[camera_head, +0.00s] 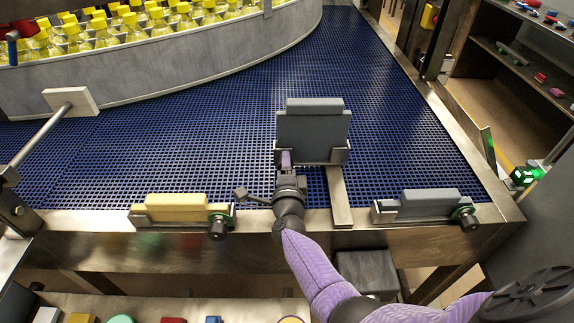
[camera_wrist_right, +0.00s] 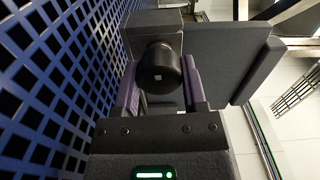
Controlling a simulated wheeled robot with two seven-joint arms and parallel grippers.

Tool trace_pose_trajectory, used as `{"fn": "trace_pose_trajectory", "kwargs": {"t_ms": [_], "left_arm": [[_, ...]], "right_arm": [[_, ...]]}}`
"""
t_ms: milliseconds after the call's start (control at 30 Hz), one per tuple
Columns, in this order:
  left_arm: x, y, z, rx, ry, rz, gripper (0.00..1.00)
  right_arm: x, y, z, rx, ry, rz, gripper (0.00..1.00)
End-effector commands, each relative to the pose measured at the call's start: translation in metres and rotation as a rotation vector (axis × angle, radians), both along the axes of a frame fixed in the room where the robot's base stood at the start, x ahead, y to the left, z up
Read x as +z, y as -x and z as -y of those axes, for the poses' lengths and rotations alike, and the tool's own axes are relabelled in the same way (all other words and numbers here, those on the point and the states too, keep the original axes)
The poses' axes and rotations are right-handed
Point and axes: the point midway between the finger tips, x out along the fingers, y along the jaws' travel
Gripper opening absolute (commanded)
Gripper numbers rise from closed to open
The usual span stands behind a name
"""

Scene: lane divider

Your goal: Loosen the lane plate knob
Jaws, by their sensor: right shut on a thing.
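A dark grey lane plate (camera_head: 313,132) stands upright in a metal holder on the blue mesh conveyor. My right gripper (camera_head: 286,162) reaches in from the front, at the lower left of the plate. In the right wrist view, a round black knob (camera_wrist_right: 160,70) sits between the two purple fingers of my right gripper (camera_wrist_right: 162,92), in front of the plate (camera_wrist_right: 225,50). The gripper is shut on the knob. In the head view the gripper and wrist hide this knob. My left gripper is not in view.
A yellow block (camera_head: 176,207) and a grey block (camera_head: 429,203) sit in holders with black knobs on the conveyor's front rail. A metal bar (camera_head: 339,197) runs from the plate to the rail. Yellow-capped bottles (camera_head: 105,33) stand behind a curved wall (camera_head: 160,68). The conveyor is otherwise largely clear.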

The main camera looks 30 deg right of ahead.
Motion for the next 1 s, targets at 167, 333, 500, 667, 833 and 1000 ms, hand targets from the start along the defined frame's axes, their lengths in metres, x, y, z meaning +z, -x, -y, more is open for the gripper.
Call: {"fn": "trace_pose_trajectory", "kwargs": {"t_ms": [167,333,500,667,833,1000], "left_arm": [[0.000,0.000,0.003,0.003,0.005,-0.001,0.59],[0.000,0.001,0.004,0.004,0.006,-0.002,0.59],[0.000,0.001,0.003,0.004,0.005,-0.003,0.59],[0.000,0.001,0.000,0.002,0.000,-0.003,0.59],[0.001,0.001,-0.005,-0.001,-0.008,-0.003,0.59],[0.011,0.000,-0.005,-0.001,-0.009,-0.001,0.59]], "right_arm": [[0.000,0.000,0.000,0.000,0.003,-0.001,0.00],[0.000,0.000,0.000,0.000,0.003,0.000,0.00],[0.000,0.000,0.000,0.000,0.002,0.000,0.82],[0.000,0.000,0.000,0.000,0.002,0.000,0.90],[0.000,0.001,-0.001,0.000,0.002,-0.001,0.90],[0.003,0.021,-0.010,0.000,0.001,-0.002,0.90]]}}
